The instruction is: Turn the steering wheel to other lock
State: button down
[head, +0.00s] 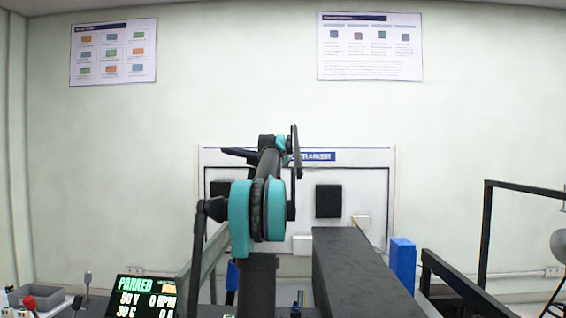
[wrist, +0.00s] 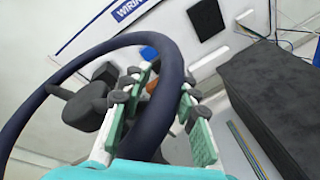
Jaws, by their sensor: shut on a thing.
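The steering wheel has a dark navy rim (wrist: 172,62) that arcs across the wrist view, with a dark grey hub and spoke at the left. My gripper (wrist: 163,90) has one green-padded finger on each side of the rim and is shut on its right-hand part. In the head view only a small dark piece of the wheel (head: 236,152) shows, left of my arm. My arm hides the rest of the wheel and my gripper there.
A long dark box-shaped beam (head: 352,268) lies right of my arm; it also shows in the wrist view (wrist: 275,95). A blue block (head: 402,262) stands beside it. A white wiring trainer board (head: 375,200) stands behind.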

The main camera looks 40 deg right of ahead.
jog(key=shift+s+d+f, duration=0.2)
jog(key=shift+f, duration=0.05)
jog(key=c, duration=1.3)
grip_release()
jog(key=shift+d, duration=0.1)
jog(key=shift+r, duration=0.1)
jog(key=shift+s+a+r, duration=0.15)
jog(key=shift+s+a, duration=0.1)
jog(key=shift+a, duration=0.2)
jog(key=v, duration=1.1)
jog(key=shift+d, duration=0.1)
